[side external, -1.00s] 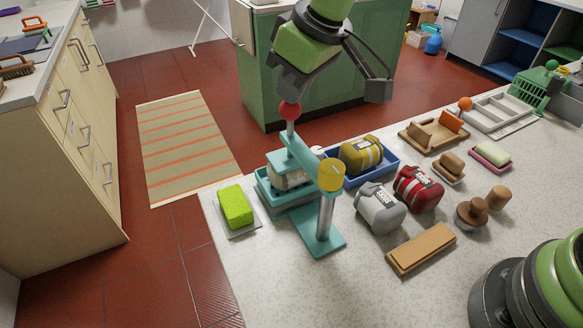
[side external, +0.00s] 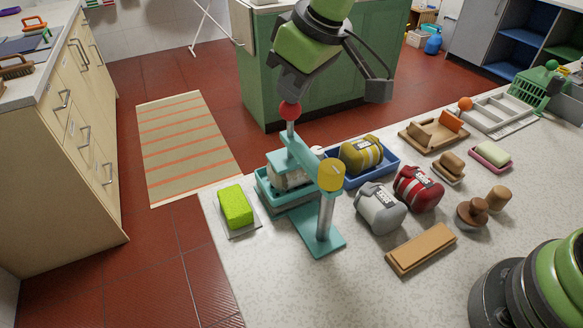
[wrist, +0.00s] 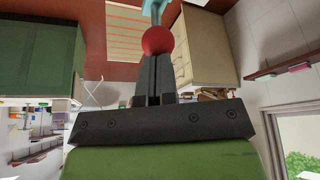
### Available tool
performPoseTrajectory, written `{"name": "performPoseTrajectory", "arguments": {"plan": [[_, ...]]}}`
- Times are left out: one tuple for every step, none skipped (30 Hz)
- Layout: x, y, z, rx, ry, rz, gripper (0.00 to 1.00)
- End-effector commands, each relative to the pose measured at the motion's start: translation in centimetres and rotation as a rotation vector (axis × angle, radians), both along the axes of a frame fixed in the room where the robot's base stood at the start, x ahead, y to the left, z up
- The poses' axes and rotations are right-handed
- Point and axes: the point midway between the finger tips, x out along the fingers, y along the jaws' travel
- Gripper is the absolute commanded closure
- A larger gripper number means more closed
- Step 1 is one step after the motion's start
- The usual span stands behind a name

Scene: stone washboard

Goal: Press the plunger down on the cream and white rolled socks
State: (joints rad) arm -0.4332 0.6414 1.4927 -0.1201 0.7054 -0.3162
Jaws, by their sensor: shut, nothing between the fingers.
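A teal press stands near the counter's left edge, with its post (side external: 325,217) at the front and an arm reaching back over a teal tray (side external: 264,196). The plunger's red ball knob (side external: 290,110) tops a short metal rod. The cream and white rolled socks (side external: 287,180) sit in the tray under the press arm, partly hidden by it. My gripper (side external: 284,98) points down with its shut fingertips at the top of the red knob. In the wrist view the shut fingers (wrist: 155,72) end at the red knob (wrist: 158,40), with nothing between them.
A green sponge (side external: 236,206) lies left of the press. A blue tray with yellow rolled socks (side external: 361,153), grey-white rolled socks (side external: 380,208) and red rolled socks (side external: 418,188) stand to the right. A wooden block (side external: 421,248) lies in front.

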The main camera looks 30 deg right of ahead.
Motion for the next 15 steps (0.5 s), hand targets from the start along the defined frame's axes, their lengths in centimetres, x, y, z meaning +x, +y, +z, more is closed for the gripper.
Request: {"name": "performPoseTrajectory", "arguments": {"plan": [[-0.1, -0.1, -0.4, -0.007, 0.012, 0.0, 1.0], [-0.1, -0.2, -0.5, -0.007, 0.012, 0.0, 1.0], [-0.1, -0.2, -0.5, -0.007, 0.012, 0.0, 1.0], [-0.1, -0.2, -0.5, -0.007, 0.012, 0.0, 1.0], [-0.1, -0.2, -0.4, -0.007, 0.012, 0.0, 1.0], [-0.1, -0.1, -0.4, -0.007, 0.012, 0.0, 1.0], [-0.1, -0.1, -0.2, -0.007, 0.011, 0.0, 1.0], [-0.1, -0.1, 0.0, -0.007, 0.01, 0.001, 1.0], [-0.1, -0.1, 0.4, -0.005, 0.009, 0.0, 1.0], [0.0, -0.1, 0.7, -0.004, 0.007, 0.0, 1.0], [0.0, -0.1, 1.1, -0.004, 0.007, 0.0, 1.0], [0.0, -0.1, 1.7, -0.003, 0.005, 0.0, 1.0], [0.0, -0.1, 2.2, -0.003, 0.004, 0.0, 1.0], [0.0, -0.1, 2.6, -0.003, 0.003, 0.0, 1.0], [0.0, -0.1, 3.1, -0.001, 0.003, -0.001, 1.0]]}}
